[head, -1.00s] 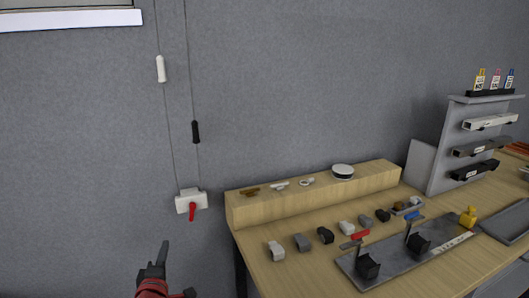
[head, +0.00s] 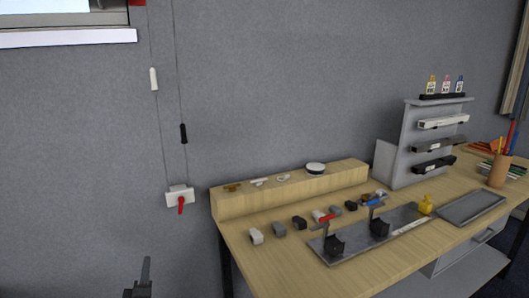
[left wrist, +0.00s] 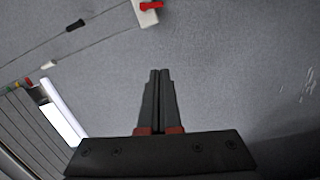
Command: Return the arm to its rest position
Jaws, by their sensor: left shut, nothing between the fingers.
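My left gripper (head: 145,272) shows at the bottom left of the head view, in front of the grey wall and left of the table. In the left wrist view its two dark fingers (left wrist: 159,100) lie together, shut and empty. They touch nothing. My right gripper is in neither view.
The wooden table (head: 270,265) stands right of my left gripper, with a raised wooden block (head: 240,205), small clips and a grey fixture tray (head: 360,240). A white wall box with a red lever (head: 180,197) and hanging cords are above the gripper. The wall space around it is clear.

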